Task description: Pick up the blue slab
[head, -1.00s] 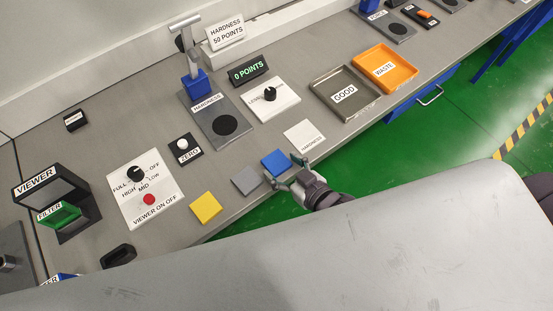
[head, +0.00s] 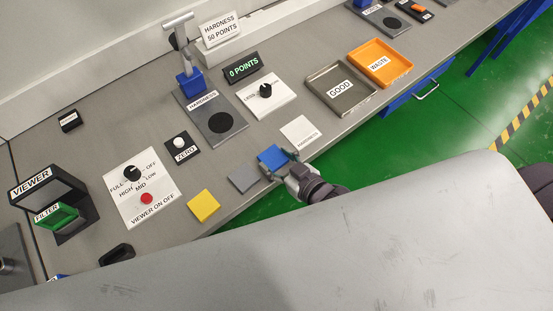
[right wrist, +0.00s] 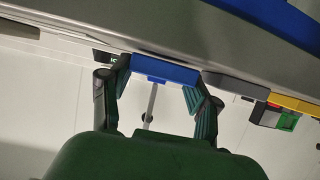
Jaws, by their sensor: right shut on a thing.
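The blue slab (head: 273,158) lies at the front edge of the bench, between a grey slab and a white card. My right gripper (head: 281,165) is shut on it, coming in from the front of the bench. In the right wrist view, the blue slab (right wrist: 164,70) sits between the two fingers of the right gripper (right wrist: 160,82), one finger at each end. Whether the slab is clear of the bench top is hard to tell. My left gripper is not in view.
A grey slab (head: 243,179) lies close to the left of the blue one, and a yellow slab (head: 204,206) beyond it. A white card (head: 301,132) lies to the right. The hardness stand (head: 213,117) and GOOD tray (head: 341,89) stand farther back.

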